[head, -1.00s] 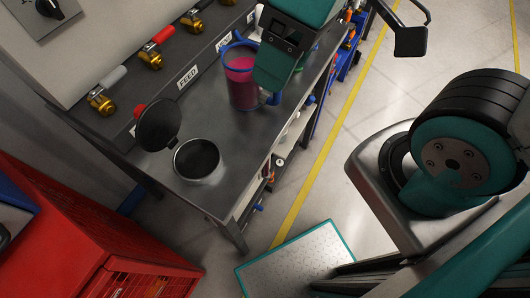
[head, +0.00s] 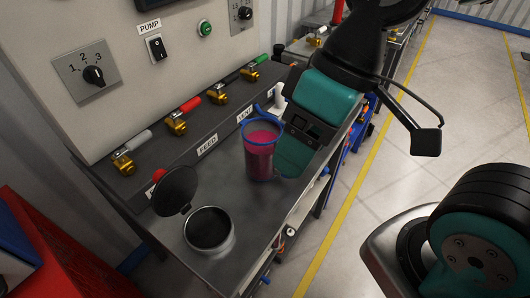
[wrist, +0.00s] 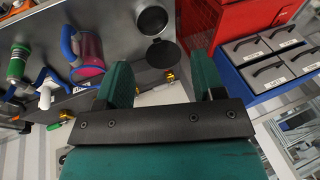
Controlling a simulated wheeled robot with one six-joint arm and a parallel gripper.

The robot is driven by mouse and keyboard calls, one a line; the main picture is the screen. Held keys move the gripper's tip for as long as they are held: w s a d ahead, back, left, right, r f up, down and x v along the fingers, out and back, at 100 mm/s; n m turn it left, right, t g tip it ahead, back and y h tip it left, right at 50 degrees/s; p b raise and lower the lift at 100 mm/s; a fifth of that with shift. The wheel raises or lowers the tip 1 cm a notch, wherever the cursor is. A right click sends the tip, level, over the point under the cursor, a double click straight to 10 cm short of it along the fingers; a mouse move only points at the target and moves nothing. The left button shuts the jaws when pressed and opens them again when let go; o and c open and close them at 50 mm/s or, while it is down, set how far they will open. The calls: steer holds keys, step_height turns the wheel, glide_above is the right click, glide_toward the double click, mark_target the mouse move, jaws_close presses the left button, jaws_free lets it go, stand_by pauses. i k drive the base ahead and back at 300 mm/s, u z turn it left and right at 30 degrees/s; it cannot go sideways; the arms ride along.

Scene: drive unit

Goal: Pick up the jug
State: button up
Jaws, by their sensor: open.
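The jug (head: 259,158) is clear with a blue rim and blue handle and holds pink-red liquid. It stands upright on the grey bench (head: 215,178). In the head view my teal gripper (head: 292,158) is just right of the jug, and the jug's right edge overlaps a finger. In the wrist view the jug (wrist: 88,50) lies left of my gripper (wrist: 160,72), outside the gap between the two fingers. The jaws are open and nothing shows between them. Whether a finger touches the jug I cannot tell.
A round metal pot (head: 210,230) with its dark lid (head: 174,190) raised stands nearer on the bench. Brass valves (head: 175,124) line the panel behind. A red cabinet (wrist: 230,30) stands beside the bench. Floor right of the bench is open around the yellow line (head: 345,215).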

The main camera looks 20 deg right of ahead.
mark_target(261, 135)
steer(key=z, duration=0.05)
steer(key=k, duration=0.5)
steer(key=z, duration=1.3)
steer(key=k, duration=1.2)
steer(key=u, duration=1.7)
steer(key=i, duration=0.5)
